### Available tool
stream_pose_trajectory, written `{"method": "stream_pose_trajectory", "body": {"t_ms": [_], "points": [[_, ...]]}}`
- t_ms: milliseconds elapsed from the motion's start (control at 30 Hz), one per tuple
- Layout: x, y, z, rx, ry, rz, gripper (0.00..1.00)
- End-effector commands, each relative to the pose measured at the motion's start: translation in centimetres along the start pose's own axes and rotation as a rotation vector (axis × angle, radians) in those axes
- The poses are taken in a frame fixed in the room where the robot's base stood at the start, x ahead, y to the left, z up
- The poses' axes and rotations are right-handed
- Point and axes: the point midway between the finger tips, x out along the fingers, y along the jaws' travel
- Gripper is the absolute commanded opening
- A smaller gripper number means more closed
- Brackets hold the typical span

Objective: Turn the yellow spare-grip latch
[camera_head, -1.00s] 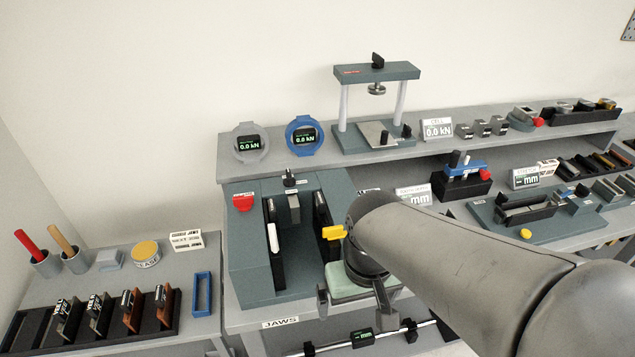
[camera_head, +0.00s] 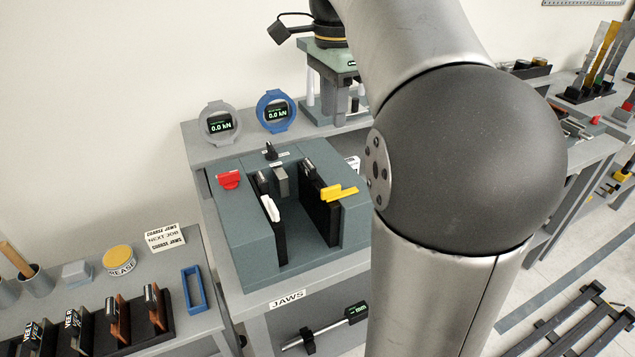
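The yellow latch (camera_head: 338,192) sticks out at the right-hand block of the grey-green jaw fixture (camera_head: 245,243), over the dark right jaw. A white latch (camera_head: 270,208) sits on the left jaw.
A red knob (camera_head: 229,180) and a black knob (camera_head: 270,152) stand on the fixture. Two ring gauges, grey (camera_head: 219,122) and blue (camera_head: 275,112), stand behind. A blue frame (camera_head: 195,290) and grease tin (camera_head: 119,260) lie at left. My arm covers the right side.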

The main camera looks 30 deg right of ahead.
Motion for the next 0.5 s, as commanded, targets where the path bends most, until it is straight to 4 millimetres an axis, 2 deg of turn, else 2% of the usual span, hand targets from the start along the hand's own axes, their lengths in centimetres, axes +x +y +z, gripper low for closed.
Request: {"method": "stream_pose_trajectory", "body": {"t_ms": [167,500], "points": [[3.1,0.1,0.1,-0.003,-0.001,0.003,0.31],[10.6,0.1,0.1,-0.005,-0.001,0.003,0.31]]}}
